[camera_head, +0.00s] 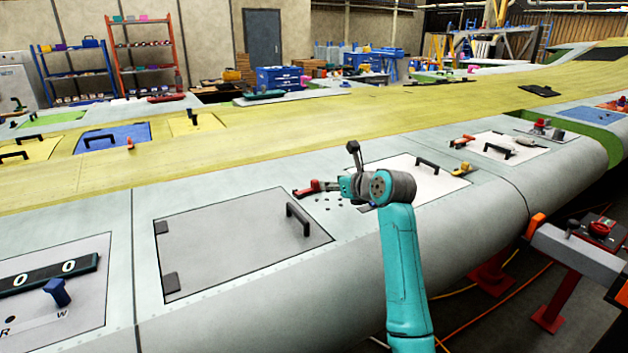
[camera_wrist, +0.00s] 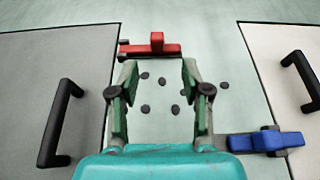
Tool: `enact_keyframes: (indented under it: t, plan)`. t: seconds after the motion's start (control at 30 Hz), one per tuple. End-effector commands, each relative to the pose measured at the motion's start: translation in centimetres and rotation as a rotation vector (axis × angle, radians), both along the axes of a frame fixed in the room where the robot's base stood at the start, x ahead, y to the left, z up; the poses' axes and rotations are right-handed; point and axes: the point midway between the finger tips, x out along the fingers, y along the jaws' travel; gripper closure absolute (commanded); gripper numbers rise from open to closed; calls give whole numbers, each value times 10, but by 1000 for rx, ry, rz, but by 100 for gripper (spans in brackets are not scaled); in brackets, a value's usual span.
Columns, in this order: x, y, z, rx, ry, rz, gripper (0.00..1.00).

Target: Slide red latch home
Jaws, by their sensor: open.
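The red latch (camera_wrist: 150,49) is a flat red bar with an upright red knob. It lies on the pale green skin in the wrist view, its left end close to the grey panel's edge beside small dark pieces. It also shows in the head view (camera_head: 308,190), partly hidden by my gripper. My gripper (camera_wrist: 160,64) is open and empty, its fingers pointing toward the latch. The fingertips sit just short of the red bar in the picture, one on each side of the knob's line. I cannot tell the height gap.
A blue latch (camera_wrist: 268,141) lies right of my gripper, crossing the white panel's edge. The grey panel (camera_head: 225,250) has a black handle (camera_wrist: 60,122), and the white panel has another (camera_wrist: 302,80). Several dark round spots mark the skin between my fingers and nearby.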

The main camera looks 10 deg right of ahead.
Motion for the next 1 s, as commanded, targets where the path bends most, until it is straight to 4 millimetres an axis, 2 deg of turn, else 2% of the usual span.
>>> enact_keyframes:
  t: [0.17,0.7,1.0]
  plan:
    - [9,7,-3,23,18,5,52]
    - [81,29,-34,20,15,3,52]
    - [95,34,-40,19,12,3,52]
